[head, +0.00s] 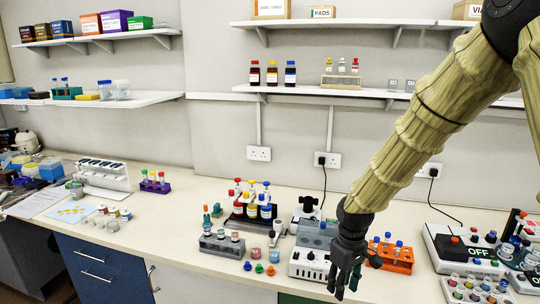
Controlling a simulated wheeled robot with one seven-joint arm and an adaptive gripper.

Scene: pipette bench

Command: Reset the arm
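My arm (430,115) reaches in from the upper right in a beige ribbed sleeve. It slopes down to the left across the wall and shelf. My black gripper (345,287) hangs at its end with the fingers pointing down. It is in front of the right part of a white device with knobs (308,262) and left of an orange rack (392,257). I see no object held in the fingers. The fingers are small and dark, so their opening is unclear. I cannot tell whether they touch anything.
The bench (190,215) is crowded near my gripper. A dark rack of bottles (237,222) and a grey tube block (222,246) stand left. Devices marked OFF (450,252) and a vial tray (475,291) stand right. A shelf (345,92) runs behind my arm.

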